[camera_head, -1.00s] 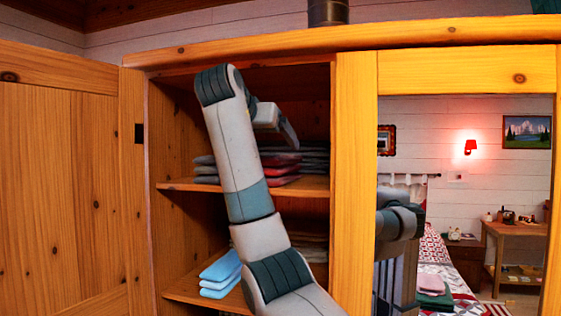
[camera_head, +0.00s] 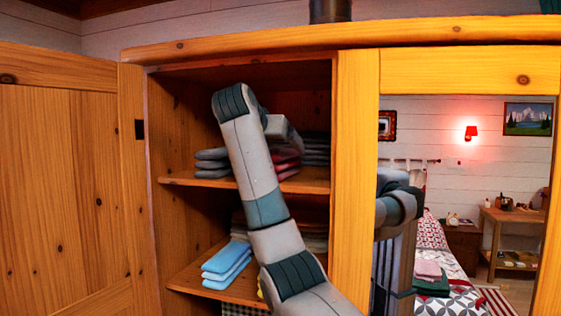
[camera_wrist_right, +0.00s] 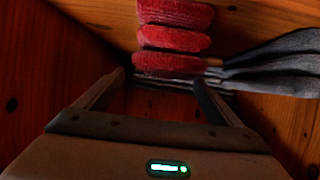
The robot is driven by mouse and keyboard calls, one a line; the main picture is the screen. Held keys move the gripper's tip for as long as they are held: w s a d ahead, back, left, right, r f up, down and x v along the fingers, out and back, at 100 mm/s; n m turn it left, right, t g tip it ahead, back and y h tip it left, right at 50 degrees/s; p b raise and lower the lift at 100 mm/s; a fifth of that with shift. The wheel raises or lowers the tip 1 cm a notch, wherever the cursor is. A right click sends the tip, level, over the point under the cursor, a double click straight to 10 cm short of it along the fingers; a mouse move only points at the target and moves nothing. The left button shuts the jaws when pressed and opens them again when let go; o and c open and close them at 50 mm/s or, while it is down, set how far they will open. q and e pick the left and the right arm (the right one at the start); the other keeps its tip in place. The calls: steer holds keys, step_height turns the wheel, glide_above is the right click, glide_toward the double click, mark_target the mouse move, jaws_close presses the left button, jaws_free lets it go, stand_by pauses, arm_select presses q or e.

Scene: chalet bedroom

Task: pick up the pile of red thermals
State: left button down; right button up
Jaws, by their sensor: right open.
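The pile of red thermals (camera_head: 287,165) lies on the upper shelf of the wardrobe, partly hidden behind my right arm and gripper. In the right wrist view the red pile (camera_wrist_right: 172,40) is at the top centre, in several folded layers. My right gripper (camera_head: 290,138) is inside the wardrobe at that shelf, in front of the pile. In the wrist view its open fingers (camera_wrist_right: 160,80) point toward the pile, with nothing visibly held between them. Whether a finger touches the pile cannot be told. My left gripper is not in view.
Grey folded piles flank the red one, at left (camera_head: 212,163) and right (camera_head: 316,150); grey layers (camera_wrist_right: 270,65) are close beside it in the wrist view. Below, light blue folded clothes (camera_head: 227,262) lie on the lower shelf (camera_head: 185,277). A wooden post (camera_head: 352,200) stands at right.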

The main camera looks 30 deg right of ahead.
steer(key=p+x, duration=0.2)
steer(key=x, duration=0.1)
steer(key=shift+w+d+p, duration=0.1)
steer(key=shift+w+p, duration=0.15)
steer(key=shift+p, duration=0.15)
steer(key=shift+w+d+f, duration=0.25)
steer(key=shift+d, duration=0.15)
steer(key=shift+a, duration=0.1)
steer(key=shift+c, duration=0.5)
steer(key=c, duration=1.4)
steer(key=shift+o, duration=0.2)
steer(key=shift+r, duration=0.2)
